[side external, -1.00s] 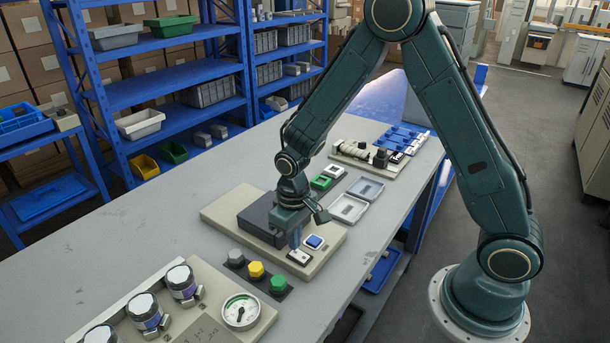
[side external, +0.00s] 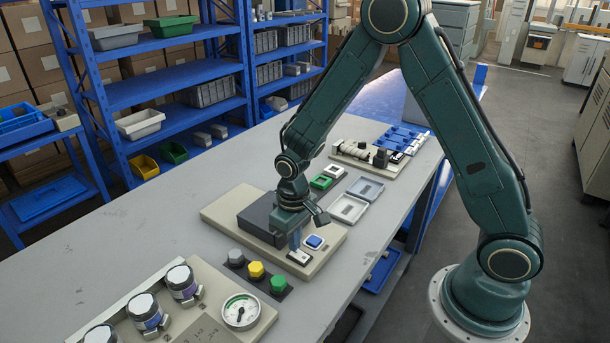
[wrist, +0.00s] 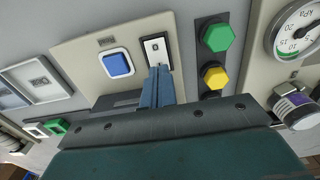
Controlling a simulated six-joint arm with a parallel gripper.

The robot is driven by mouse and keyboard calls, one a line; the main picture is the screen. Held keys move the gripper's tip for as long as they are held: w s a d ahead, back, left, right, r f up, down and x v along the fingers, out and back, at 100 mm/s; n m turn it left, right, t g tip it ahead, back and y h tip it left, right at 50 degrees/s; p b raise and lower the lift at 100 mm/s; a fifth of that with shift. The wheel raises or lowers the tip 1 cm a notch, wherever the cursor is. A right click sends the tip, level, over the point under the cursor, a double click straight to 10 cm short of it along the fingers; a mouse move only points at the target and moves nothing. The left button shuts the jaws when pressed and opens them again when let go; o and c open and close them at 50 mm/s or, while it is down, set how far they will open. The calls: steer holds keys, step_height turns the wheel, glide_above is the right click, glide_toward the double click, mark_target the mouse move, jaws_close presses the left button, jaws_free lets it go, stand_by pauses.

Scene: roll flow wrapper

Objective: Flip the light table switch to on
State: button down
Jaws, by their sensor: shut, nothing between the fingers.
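In the wrist view the switch (wrist: 155,48) sits just beyond my fingertips, right of the blue button (wrist: 117,64). My gripper (side external: 295,247) points down with its blue fingers shut and empty. In the wrist view the tips of my gripper (wrist: 159,69) are at the near end of the switch plate. I cannot tell whether they touch it. The fingers hide part of the plate, and the rocker's position is not clear.
A dark box (side external: 262,218) stands on the board behind my gripper. Grey, yellow (side external: 256,270) and green (side external: 278,284) hex knobs sit in front of the board. A pressure gauge (side external: 241,311) and several jars are on the near panel. Two open trays (side external: 348,208) lie behind.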

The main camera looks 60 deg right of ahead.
steer(key=shift+f, duration=0.6)
stand_by(0.7)
steer(key=shift+r, duration=3.5)
steer(key=s+d+r+t, duration=0.15)
steer(key=s+r, duration=0.25)
steer(key=r, duration=0.4)
steer(key=s+r+t, duration=0.2)
steer(key=s+r, duration=0.3)
steer(key=r, duration=0.2)
steer(key=s+d+r+t, duration=0.1)
steer(key=s+r, duration=0.4)
steer(key=s, duration=0.6)
steer(key=shift+s+d+r+t, duration=0.15)
steer(key=shift+d+r+t, duration=0.1)
steer(key=shift+t, duration=0.3)
